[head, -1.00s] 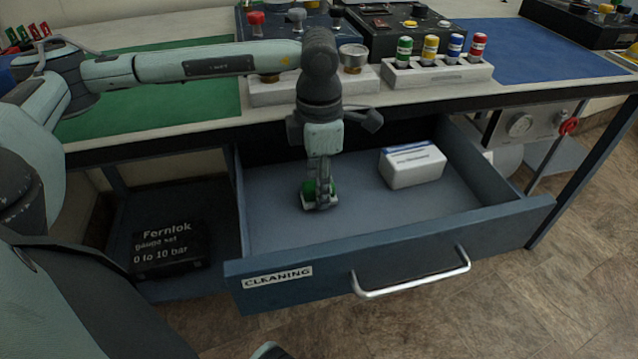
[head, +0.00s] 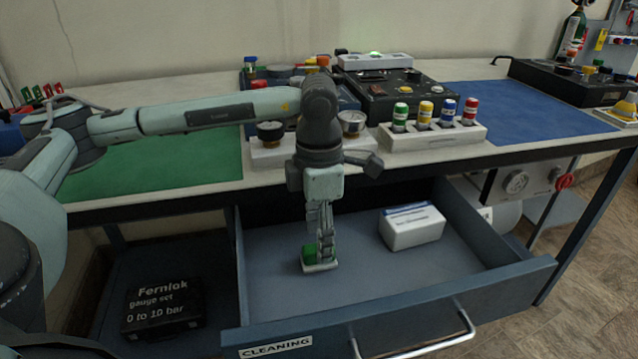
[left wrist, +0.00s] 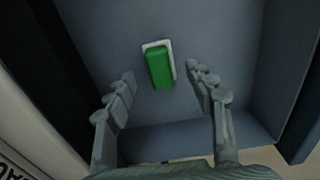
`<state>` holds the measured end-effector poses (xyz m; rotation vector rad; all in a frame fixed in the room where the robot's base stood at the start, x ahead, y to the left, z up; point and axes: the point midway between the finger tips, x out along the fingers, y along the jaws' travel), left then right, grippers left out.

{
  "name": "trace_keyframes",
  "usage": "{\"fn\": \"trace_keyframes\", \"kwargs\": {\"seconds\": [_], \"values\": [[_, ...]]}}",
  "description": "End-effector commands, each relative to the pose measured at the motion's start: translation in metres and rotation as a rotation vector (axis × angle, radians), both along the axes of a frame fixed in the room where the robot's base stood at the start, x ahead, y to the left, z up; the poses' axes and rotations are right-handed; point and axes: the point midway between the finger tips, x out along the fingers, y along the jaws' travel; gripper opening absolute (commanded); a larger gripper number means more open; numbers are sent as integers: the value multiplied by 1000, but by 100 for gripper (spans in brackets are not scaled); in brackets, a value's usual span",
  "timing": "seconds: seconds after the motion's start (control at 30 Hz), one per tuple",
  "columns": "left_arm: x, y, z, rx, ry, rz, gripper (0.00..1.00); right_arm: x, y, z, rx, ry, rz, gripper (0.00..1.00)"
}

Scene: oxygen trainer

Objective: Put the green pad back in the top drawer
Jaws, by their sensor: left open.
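The green pad (head: 309,254), with a white base, lies on the floor of the open drawer (head: 360,285), left of its middle. The drawer front carries a label reading CLEANING. My left gripper (head: 322,243) points down into the drawer just above the pad, and its fingers partly cover the pad in the head view. In the left wrist view the pad (left wrist: 160,68) lies beyond the spread fingers of the left gripper (left wrist: 162,76), with clear space on both sides. The left gripper is open and empty. My right gripper is not in view.
A white box (head: 411,228) lies in the drawer to the right of the pad. A black gauge case (head: 163,308) sits on the shelf at left. Above the drawer, the bench carries a rack of coloured bottles (head: 432,134) and control boxes. The drawer floor between pad and box is clear.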

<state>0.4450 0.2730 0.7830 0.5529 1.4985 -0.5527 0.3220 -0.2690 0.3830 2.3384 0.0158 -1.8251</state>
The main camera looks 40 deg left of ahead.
Motion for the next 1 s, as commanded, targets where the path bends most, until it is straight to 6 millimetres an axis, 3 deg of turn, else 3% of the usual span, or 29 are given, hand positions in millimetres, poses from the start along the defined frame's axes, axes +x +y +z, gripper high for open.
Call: {"fn": "trace_keyframes", "kwargs": {"seconds": [0.3, 0.5, 0.7, 1.0], "values": [[1, -1, 78, -2, -4, -1, 54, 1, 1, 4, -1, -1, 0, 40], [1, 0, 109, -1, -2, 0, 54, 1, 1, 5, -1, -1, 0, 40], [0, 0, 119, 0, 0, 0, 54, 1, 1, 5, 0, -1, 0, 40], [0, 0, 119, 0, 0, 0, 54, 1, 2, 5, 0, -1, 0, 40]]}}
